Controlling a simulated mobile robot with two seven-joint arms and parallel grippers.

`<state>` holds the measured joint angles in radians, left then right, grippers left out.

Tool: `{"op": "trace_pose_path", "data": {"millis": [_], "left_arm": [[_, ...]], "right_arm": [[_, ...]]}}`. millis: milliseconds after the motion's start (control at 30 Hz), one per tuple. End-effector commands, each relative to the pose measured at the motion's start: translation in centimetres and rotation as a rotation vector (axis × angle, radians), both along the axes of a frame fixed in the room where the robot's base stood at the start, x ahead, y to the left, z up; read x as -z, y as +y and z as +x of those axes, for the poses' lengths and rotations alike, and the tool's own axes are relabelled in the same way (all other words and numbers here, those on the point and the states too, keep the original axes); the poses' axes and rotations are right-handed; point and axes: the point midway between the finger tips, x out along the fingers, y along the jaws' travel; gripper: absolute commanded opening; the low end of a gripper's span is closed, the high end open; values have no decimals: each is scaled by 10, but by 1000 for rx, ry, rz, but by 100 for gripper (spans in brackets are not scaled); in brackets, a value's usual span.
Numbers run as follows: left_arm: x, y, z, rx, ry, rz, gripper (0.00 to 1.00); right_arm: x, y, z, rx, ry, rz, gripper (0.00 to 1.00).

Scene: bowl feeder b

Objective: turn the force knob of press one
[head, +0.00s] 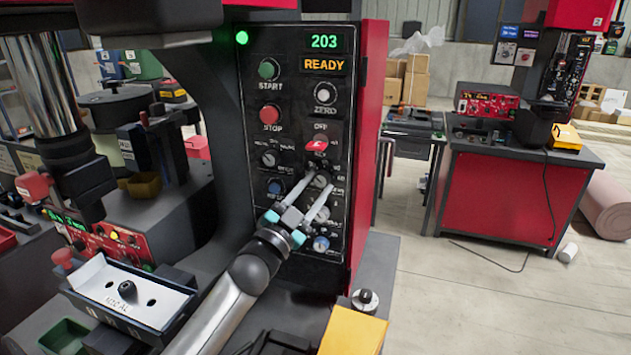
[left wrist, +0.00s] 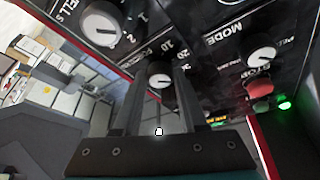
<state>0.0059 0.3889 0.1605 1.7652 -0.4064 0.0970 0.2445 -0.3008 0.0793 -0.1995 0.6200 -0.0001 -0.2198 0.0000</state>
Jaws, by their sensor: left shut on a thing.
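Press one's black control panel (head: 255,105) faces me in the head view, with a lit "203" and "READY". The force knob (head: 321,179) is a small round dial on its right side, partly hidden by the fingers. My left gripper (head: 319,178) reaches up from below, its two long pale fingers shut on this knob. In the left wrist view the white-faced knob (left wrist: 160,74) sits between the dark fingertips of the gripper (left wrist: 158,85), with "10" and "20" printed beside it. My right gripper is not in view.
Near the held knob are a red switch (head: 317,146), a mode knob (head: 268,157) and a lower knob (head: 321,243). A white tray (head: 130,290) stands at lower left. A yellow block (head: 352,332) is at the bottom. Another red workstation (head: 500,190) stands behind, across open floor.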

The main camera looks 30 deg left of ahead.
Motion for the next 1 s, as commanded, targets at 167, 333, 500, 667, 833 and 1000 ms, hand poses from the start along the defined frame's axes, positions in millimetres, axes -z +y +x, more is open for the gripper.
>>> {"op": "trace_pose_path", "data": {"millis": [167, 333, 500, 667, 833, 1000], "left_arm": [[-1, 1, 0, 0, 15, 58, 0], [0, 1, 0, 0, 20, 78, 0], [0, 1, 0, -1, 21, 82, 0], [0, 1, 0, 0, 21, 81, 0], [0, 1, 0, 0, 21, 81, 55], [0, 1, 0, -1, 20, 81, 72]], "right_arm": [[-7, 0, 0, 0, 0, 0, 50], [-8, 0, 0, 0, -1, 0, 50], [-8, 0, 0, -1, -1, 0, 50], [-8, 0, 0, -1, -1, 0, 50], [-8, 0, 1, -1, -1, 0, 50], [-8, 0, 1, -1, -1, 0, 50]]}}
